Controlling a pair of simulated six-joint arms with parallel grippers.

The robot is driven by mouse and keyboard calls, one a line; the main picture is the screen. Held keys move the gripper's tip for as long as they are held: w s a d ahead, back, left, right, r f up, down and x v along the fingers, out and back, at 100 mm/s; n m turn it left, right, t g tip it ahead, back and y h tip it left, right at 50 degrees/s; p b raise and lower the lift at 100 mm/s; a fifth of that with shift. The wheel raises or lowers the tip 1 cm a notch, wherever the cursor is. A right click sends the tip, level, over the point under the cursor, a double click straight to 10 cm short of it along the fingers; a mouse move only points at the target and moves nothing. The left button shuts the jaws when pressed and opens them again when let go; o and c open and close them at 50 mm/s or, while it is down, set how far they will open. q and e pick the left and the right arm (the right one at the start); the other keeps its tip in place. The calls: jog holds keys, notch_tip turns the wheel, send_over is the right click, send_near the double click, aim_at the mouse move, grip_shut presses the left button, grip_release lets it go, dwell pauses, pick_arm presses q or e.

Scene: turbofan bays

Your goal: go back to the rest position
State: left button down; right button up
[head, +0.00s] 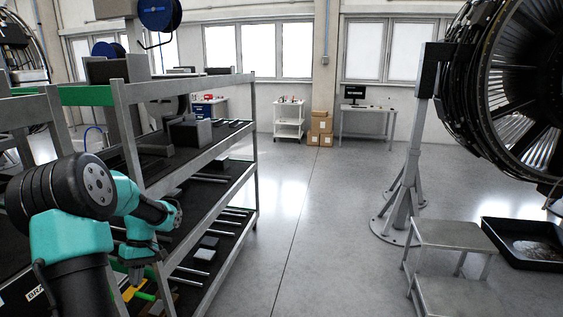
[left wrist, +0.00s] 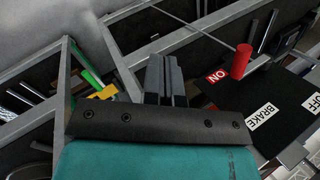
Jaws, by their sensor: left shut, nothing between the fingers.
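My left arm comes in from the left in the head view, teal and black, in front of the grey shelf rack (head: 190,165). My left gripper (head: 137,276) points down close to the rack's near end and partly overlaps it in the picture. In the left wrist view the two dark fingers (left wrist: 165,80) are together, with nothing between them. I cannot tell whether the gripper touches the rack. My right gripper is in neither view.
In the left wrist view, a red cylinder (left wrist: 241,62) and a BRAKE label (left wrist: 263,111) lie right of the fingers. In the head view, a step stool (head: 452,235), a black tray (head: 525,243) and the turbofan (head: 520,85) are on the right. The middle floor is clear.

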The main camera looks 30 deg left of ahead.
pick_arm(q)
jog(key=w+d+f+m+t, duration=0.1)
jog(key=w+d+f+m, duration=0.25)
jog(key=d+f, duration=0.3)
jog(key=w+d+f+m+t+h, duration=0.1)
jog(key=w+d+f+m, duration=0.1)
jog(key=w+d+f, duration=0.35)
jog(key=w+d+f+m+t, duration=0.1)
jog(key=w+d+f+m, duration=0.1)
jog(key=d+f, duration=0.6)
jog(key=s+d+f+m+t, duration=0.1)
jog(key=s+d+f+m, duration=0.1)
jog(key=d, duration=1)
jog(key=s+d+f+m+t+h, duration=0.1)
jog(key=d+f+m, duration=0.4)
jog(key=d, duration=0.7)
notch_tip(320, 180, down, 2)
jog(key=shift+s+d+f+t, duration=0.2)
jog(key=shift+s+t, duration=0.3)
jog(key=shift+s, duration=0.5)
